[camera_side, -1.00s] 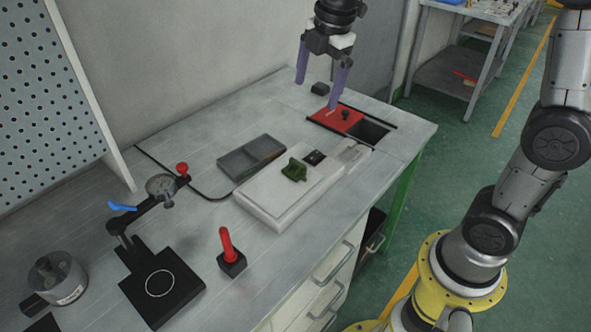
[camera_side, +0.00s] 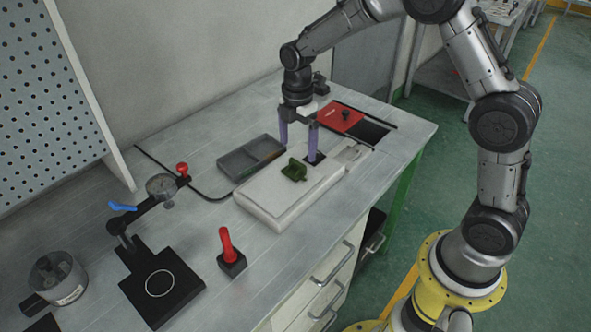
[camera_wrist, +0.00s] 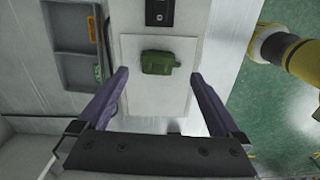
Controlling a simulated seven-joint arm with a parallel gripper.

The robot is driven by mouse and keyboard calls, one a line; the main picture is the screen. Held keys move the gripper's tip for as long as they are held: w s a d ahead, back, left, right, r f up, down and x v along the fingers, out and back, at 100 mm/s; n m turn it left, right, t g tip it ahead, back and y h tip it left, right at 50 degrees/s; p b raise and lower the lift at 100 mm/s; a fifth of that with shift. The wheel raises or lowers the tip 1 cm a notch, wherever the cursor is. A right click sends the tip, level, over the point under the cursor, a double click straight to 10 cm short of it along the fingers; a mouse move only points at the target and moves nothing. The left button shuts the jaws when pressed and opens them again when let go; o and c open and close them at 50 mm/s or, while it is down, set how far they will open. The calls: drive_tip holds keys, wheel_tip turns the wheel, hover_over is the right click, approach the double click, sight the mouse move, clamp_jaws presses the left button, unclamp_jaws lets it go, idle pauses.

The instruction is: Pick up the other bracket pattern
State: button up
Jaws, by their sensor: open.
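A dark green bracket pattern (camera_side: 293,170) sits on the white plate of a flat scale (camera_side: 262,204). In the wrist view the bracket pattern (camera_wrist: 157,62) lies between the lines of my two fingers, near their tips, with a small stub on its right side. My gripper (camera_side: 298,156) is open and empty, fingers pointing down over the far end of the scale; the wrist view shows the gripper (camera_wrist: 160,75) with a wide gap. Whether the fingertips are level with the pattern I cannot tell. No second bracket pattern is clearly visible.
A grey divided tray (camera_side: 238,164) with small orange and green marks lies left of the scale. A red-handled tool (camera_side: 229,248) and a dial gauge stand (camera_side: 161,187) stand nearer the camera.

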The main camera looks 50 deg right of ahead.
sight(297, 163)
drive_tip(key=shift+w+f, duration=0.15)
drive_tip(key=shift+f, duration=2.6)
drive_tip(key=c, duration=1.4)
